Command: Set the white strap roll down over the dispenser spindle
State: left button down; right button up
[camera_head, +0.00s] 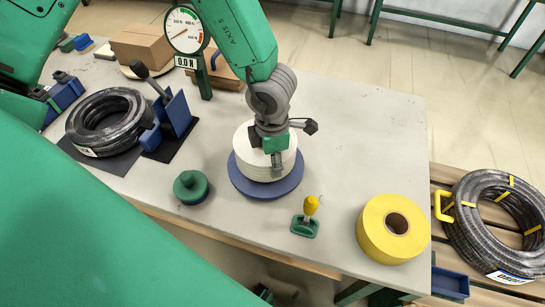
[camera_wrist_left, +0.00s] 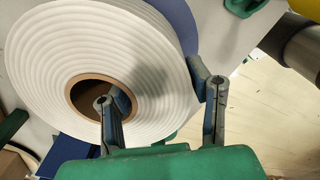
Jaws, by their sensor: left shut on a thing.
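The white strap roll (camera_head: 246,161) is over the round blue dispenser base (camera_head: 267,190). I cannot tell whether it rests on the base or hangs just above it. My left gripper (camera_head: 276,160) comes down on the roll from above. In the left wrist view, the roll (camera_wrist_left: 55,60) shows its brown core (camera_wrist_left: 75,90). One finger of the left gripper (camera_wrist_left: 160,95) is at the core hole and the other is outside the rim, so the jaws are shut across the roll's wall. The spindle is hidden. My right gripper is not in view.
A yellow roll (camera_head: 375,240) and a yellow-knobbed green clamp (camera_head: 306,222) are to the right. A green knob (camera_head: 190,187) is left of the base. A black hose coil (camera_head: 105,115) and gauge (camera_head: 186,35) stand farther left. Another coil (camera_head: 470,235) lies on a pallet.

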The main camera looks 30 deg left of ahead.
pick_arm(q)
jog(key=shift+f+b, duration=0.9)
jog(key=shift+f, duration=0.45)
dwell(0.4)
jog(key=c, duration=0.7)
grip_release()
jog(key=shift+r, duration=0.25)
notch_tip(320, 180, up, 12)
jog(key=shift+f, duration=0.25)
